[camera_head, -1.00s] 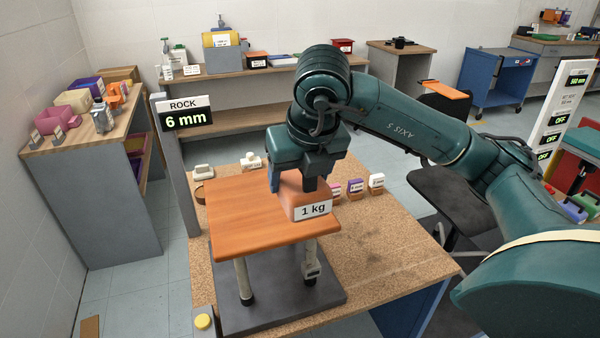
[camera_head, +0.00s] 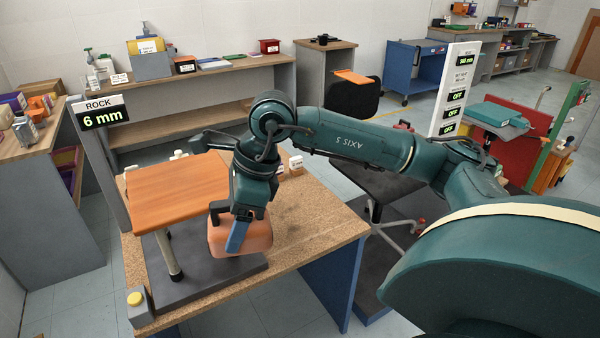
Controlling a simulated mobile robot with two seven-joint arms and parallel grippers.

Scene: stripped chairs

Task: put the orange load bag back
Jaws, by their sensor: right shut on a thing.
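My right gripper (camera_head: 228,222) points down and is shut on the orange load bag (camera_head: 259,237). The bag is a rounded salmon-orange block; its "1 kg" label does not show now. The bag hangs by the front right corner of the wooden seat (camera_head: 165,190), apparently past its edge. The gripper hides part of the bag and of the seat's right side. The seat stands on legs over a dark grey plate (camera_head: 190,288). My left gripper is out of view.
The sign (camera_head: 101,112) reads "ROCK 6 mm". A yellow button (camera_head: 135,298) sits at the cork-coloured bench's (camera_head: 318,222) front left corner. Small labelled blocks (camera_head: 295,163) stand behind my arm. The bench's right part is clear. A dark chair part stands beyond it.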

